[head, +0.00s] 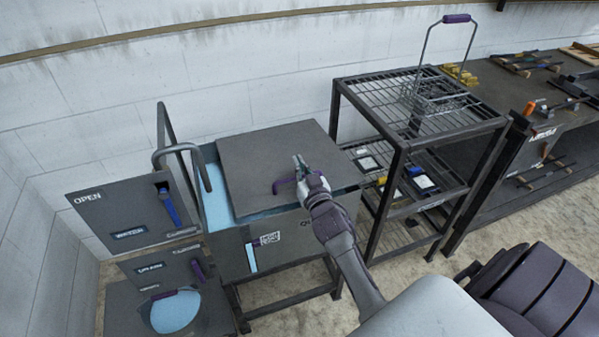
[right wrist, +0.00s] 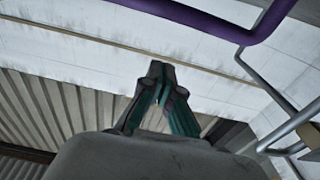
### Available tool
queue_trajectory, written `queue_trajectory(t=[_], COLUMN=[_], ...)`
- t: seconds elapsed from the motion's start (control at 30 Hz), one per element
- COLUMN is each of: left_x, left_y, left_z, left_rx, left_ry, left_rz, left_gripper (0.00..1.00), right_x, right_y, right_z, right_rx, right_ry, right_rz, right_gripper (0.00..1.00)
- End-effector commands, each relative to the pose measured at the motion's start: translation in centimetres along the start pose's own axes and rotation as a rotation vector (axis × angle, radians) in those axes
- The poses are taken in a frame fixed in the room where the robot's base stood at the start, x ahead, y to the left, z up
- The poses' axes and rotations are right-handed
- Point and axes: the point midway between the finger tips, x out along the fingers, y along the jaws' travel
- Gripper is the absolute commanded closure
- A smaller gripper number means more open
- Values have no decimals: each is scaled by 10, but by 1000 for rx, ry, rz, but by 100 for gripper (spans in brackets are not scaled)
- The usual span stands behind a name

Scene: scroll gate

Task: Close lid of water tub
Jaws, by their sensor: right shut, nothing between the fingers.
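The water tub (head: 308,221) is a dark grey box on a stand left of centre in the head view. Its flat grey lid (head: 262,148) covers most of the top. Light blue water (head: 217,194) shows along the left side and in a thin strip at the front, so the lid does not cover the whole top. A purple handle (head: 284,186) is near the lid's front edge. My right gripper (head: 299,163) is shut and empty, over the lid beside the handle; I cannot tell if they touch. In the right wrist view its fingertips (right wrist: 160,72) meet, with a purple bar (right wrist: 215,22) above. My left gripper is not in view.
Grey pipes (head: 178,150) rise at the tub's left. A panel marked OPEN (head: 100,205) with a blue lever (head: 169,204) stands at the left. A metal rack (head: 410,130) holding a wire basket (head: 440,100) stands close on the right, beside a workbench (head: 500,100).

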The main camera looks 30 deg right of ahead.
Motion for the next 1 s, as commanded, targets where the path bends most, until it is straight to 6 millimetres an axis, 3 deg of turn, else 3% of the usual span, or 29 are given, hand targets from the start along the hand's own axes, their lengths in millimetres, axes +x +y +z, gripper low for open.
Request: queue_trajectory(t=[0.07,0.13,0.3,0.77,1.0], left_x=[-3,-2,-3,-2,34], left_y=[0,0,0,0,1], left_z=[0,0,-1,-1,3], left_rx=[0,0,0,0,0], left_ry=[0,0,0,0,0], left_rz=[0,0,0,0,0], left_gripper=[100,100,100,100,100], right_x=[14,5,-1,-3,-8], right_y=[0,0,0,0,0], right_z=[2,17,33,39,65], right_rx=[0,4,2,0,3], right_ry=[-3,-7,-2,0,45], right_rz=[1,3,2,1,0], right_gripper=[100,100,100,100,100])
